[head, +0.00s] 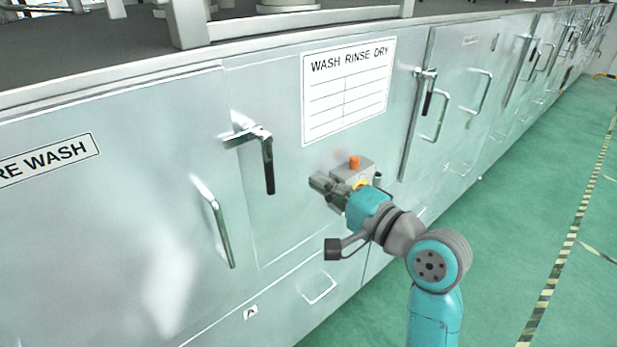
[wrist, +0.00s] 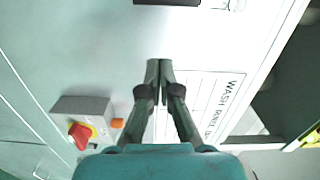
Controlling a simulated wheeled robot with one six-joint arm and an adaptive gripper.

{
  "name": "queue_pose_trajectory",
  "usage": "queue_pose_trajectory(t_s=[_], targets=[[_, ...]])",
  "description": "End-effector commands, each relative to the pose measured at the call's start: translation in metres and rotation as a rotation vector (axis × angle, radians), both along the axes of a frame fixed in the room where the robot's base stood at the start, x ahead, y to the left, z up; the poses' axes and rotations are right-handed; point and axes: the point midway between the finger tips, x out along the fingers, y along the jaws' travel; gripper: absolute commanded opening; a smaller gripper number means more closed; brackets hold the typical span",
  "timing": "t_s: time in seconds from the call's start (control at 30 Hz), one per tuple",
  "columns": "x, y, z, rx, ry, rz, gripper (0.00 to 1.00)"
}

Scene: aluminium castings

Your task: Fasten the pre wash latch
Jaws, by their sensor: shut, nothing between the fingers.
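The pre wash door (head: 110,230) is at the left of the head view, under a partly cropped "RE WASH" label (head: 47,160). It looks flush with the panel. Its latch (head: 248,136) sits at the door's right edge, with the black grip (head: 269,172) hanging down. The grip also shows cut off at the top edge of the wrist view (wrist: 168,2). Whether the latch is engaged is unclear. My gripper (head: 318,183) is right of the latch grip, apart from it. In the wrist view its fingers (wrist: 159,68) are together and empty.
A grey control box (head: 352,171) with an orange button and a red-yellow stop knob (wrist: 81,134) projects close to my gripper. The door's bar handle (head: 215,222) sticks out left of the latch. Green floor (head: 500,230) is open on the right.

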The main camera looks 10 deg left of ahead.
Motion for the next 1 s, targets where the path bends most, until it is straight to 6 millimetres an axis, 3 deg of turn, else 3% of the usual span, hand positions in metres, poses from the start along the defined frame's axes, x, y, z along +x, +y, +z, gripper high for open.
queue_pose_trajectory(t_s=[0.1, 0.33, 1.0], targets=[[-0.013, -0.019, 0.000, 0.000, 0.000, -0.003, 0.00], [-0.029, -0.043, 0.000, 0.000, 0.000, -0.003, 0.00], [-0.034, -0.049, -0.002, 0.000, 0.000, -0.005, 0.00]])
